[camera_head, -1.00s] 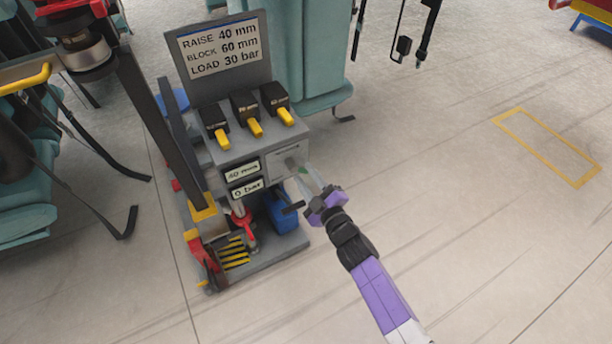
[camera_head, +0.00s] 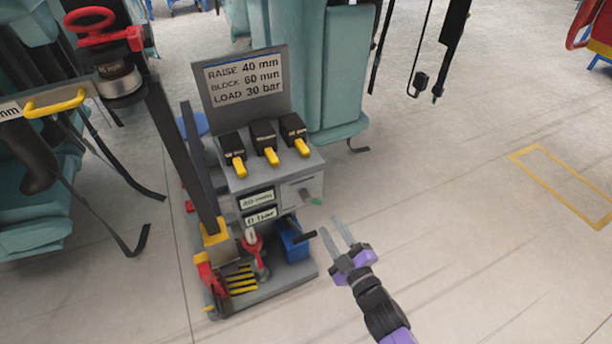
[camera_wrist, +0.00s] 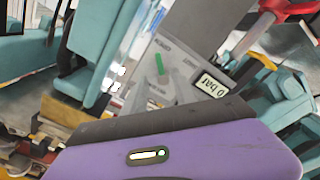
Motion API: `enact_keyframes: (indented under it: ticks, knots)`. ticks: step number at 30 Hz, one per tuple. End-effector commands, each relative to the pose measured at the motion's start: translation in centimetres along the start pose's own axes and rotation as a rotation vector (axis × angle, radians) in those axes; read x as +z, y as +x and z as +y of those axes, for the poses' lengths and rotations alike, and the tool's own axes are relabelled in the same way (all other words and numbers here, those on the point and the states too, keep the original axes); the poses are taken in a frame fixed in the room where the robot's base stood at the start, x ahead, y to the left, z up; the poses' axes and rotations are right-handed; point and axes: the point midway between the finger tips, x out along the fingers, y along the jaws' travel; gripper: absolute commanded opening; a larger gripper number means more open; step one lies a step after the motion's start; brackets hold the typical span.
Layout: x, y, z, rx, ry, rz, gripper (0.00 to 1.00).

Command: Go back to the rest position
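My gripper (camera_head: 342,236) is to the right of the grey jacking cart (camera_head: 270,283) in the head view, apart from it. Its two pale fingers are spread and nothing shows between them. The cart's front panel has a small green-tipped lever (camera_head: 315,201), which also shows in the wrist view (camera_wrist: 159,62). Two displays sit on the panel; the upper (camera_head: 256,199) seems to read 40 mm and the lower (camera_head: 262,215) reads 0 bar. In the wrist view my purple gripper body fills the bottom and the fingers are hard to make out.
Three black blocks with yellow handles (camera_head: 271,156) stand on the cart below a sign (camera_head: 245,77) reading RAISE 40, BLOCK 60, LOAD 30. Teal seats (camera_head: 338,75) with hanging straps stand behind and at left. The floor (camera_head: 450,220) at right is clear, with a yellow outlined rectangle (camera_head: 560,188).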

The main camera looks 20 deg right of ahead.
Motion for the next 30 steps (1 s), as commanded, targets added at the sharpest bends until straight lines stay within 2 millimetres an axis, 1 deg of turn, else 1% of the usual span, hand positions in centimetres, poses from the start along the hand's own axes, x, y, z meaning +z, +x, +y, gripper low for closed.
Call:
enact_keyframes:
  ticks: [6, 8, 9, 11, 14, 17, 23, 24, 30]
  knots:
    - [0.1, 0.0, 0.0, 0.0, 0.02, -0.004, 0.34]
    - [-0.4, 0.2, 0.8, 0.016, 0.058, 0.0, 0.34]
    - [-1.1, 0.4, 1.6, 0.03, 0.079, 0.01, 0.34]
    - [-2.1, 0.0, 2.7, 0.048, 0.124, 0.023, 0.34]
    - [-3.4, -2.6, 3.6, 0.061, 0.211, 0.029, 0.34]
    - [-4.6, -5.8, 4.1, 0.061, 0.291, 0.029, 0.34]
    - [-7.1, -13.2, 4.9, 0.04, 0.457, 0.008, 0.34]
    - [-7.7, -14.7, 5.2, 0.034, 0.488, 0.002, 0.34]
    - [-10.7, -21.9, 6.5, -0.001, 0.639, -0.047, 0.34]
